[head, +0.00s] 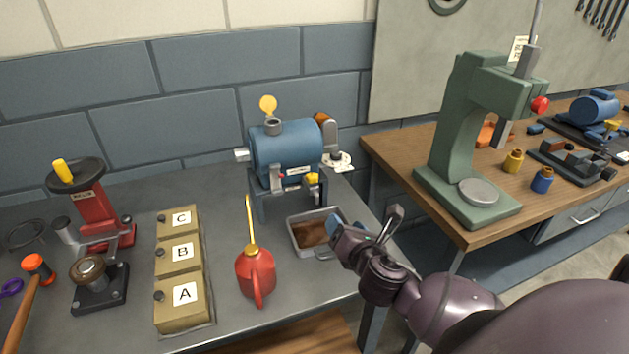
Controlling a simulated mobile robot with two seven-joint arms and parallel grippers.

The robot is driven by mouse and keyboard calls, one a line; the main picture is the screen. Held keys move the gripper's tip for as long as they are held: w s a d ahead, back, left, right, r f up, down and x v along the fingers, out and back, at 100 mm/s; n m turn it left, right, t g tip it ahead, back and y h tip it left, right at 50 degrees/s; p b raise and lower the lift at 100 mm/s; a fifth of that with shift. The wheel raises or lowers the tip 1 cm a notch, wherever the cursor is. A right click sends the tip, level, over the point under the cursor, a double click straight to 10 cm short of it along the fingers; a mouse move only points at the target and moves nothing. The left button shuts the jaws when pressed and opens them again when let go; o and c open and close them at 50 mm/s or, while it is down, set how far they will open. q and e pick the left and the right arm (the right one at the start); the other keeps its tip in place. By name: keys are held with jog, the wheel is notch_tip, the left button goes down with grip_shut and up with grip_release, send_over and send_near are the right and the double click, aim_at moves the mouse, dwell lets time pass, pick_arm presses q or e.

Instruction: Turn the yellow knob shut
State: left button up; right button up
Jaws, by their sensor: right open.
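A blue cylindrical casing (286,150) stands on legs on the grey bench. A small yellow knob (312,179) sits low on its right front, above a shallow metal tray (305,236) with brown contents. Whether the knob is open or shut is too small to tell. A round yellow piece (268,103) stands up at the casing's top neck. My right gripper (366,224) is open, with nothing seen between its fingers. It is over the tray's right side, below and right of the knob, apart from it. My left gripper is not in view.
A red oil can (256,272) with a yellow spout stands in front of the casing. Lettered boxes (180,252) and a red tool (92,207) with a yellow handle are at left. A green press (462,145) stands on the wooden bench at right.

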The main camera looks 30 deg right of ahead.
aim_at(314, 179)
jog(key=w+r+n, duration=0.1)
jog(key=w+n, duration=0.1)
jog(key=w, duration=0.2)
jog(key=w+d+r+n+t+y, duration=0.1)
jog(key=w+n, duration=0.2)
jog(key=w, duration=0.1)
jog(key=w+r+n+t, duration=0.1)
jog(key=w+n, duration=0.1)
jog(key=w, duration=0.2)
jog(key=shift+w+d+r+n, duration=0.2)
jog(key=shift+w+d+n, duration=0.05)
jog(key=shift+n, duration=0.05)
jog(key=shift+x, duration=0.85)
jog(key=c, duration=0.9)
jog(key=shift+c, duration=0.2)
